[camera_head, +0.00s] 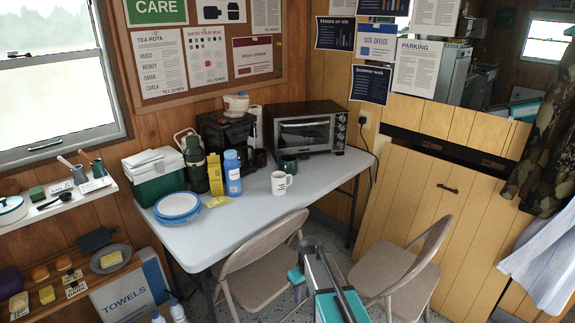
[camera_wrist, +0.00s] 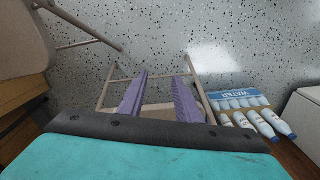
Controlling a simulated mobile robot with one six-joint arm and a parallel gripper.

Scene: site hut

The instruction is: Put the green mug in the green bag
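A dark green mug (camera_head: 288,164) stands on the grey folding table (camera_head: 240,218), in front of the toaster oven and behind a white mug (camera_head: 281,182). I cannot make out a green bag in either view. My gripper (camera_wrist: 160,77) shows two purple fingers, spread apart with nothing between them, above the speckled floor. In the head view my arm is at the bottom centre, in front of the table and well away from the mug. The fingers are mostly hidden there.
Folding chairs (camera_head: 262,262) (camera_head: 408,270) stand before the table. A toaster oven (camera_head: 304,131), coffee machine (camera_head: 226,135), blue bottle (camera_head: 232,174), dark flask (camera_head: 195,165) and green-white cool box (camera_head: 154,177) crowd its back. The front right tabletop is clear. A water pack (camera_wrist: 238,98) lies on the floor.

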